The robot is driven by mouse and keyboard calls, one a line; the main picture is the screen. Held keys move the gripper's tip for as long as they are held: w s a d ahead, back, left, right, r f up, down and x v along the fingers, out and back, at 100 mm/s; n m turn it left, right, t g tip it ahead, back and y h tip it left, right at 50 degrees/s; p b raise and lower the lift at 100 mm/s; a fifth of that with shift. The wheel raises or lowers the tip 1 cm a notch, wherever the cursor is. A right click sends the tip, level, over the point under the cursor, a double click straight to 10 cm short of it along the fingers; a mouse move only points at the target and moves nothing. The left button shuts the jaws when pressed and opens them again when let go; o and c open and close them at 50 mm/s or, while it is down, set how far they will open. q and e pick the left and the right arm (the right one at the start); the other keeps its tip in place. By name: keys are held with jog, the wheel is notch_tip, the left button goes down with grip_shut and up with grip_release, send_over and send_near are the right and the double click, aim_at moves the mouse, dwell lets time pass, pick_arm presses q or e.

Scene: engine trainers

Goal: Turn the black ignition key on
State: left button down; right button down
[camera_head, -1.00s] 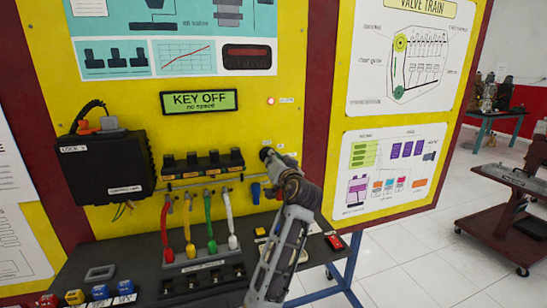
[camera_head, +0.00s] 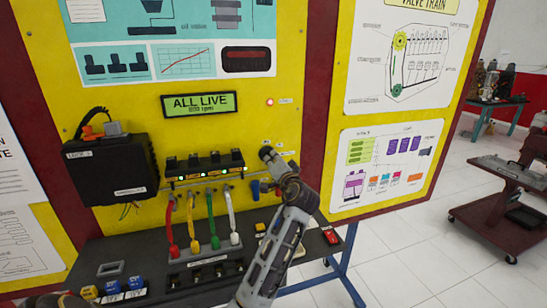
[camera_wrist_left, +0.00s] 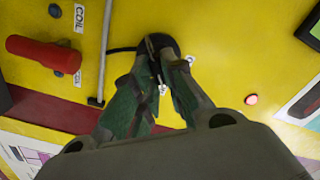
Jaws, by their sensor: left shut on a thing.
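My left gripper (camera_head: 267,156) reaches up to the yellow panel (camera_head: 290,60), right of the coil row. In the left wrist view its two fingers (camera_wrist_left: 165,62) are closed together on the black ignition key (camera_wrist_left: 158,42), whose round dark switch is partly hidden by them. In the head view the gripper covers the key. The display (camera_head: 199,104) reads "ALL LIVE" with a smaller line below that is hard to read. My right gripper is not in view.
A black box (camera_head: 110,166) is mounted at left. A coil row (camera_head: 204,165) with small lit lights has red, yellow, green and white leads hanging below. A dark shelf (camera_head: 150,258) with blue and yellow blocks juts out beneath. A red cart (camera_head: 500,222) stands at far right.

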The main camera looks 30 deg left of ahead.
pick_arm(q)
jog(key=shift+d+m+p, duration=0.1)
jog(key=shift+m+p, duration=0.7)
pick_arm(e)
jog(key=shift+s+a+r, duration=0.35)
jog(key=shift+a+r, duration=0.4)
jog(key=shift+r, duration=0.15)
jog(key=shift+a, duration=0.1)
pick_arm(q)
jog(key=c, duration=1.5)
grip_release()
jog(key=shift+w, duration=0.1)
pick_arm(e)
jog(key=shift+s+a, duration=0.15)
pick_arm(q)
jog(key=shift+s+d, duration=0.4)
jog(key=v, duration=1.1)
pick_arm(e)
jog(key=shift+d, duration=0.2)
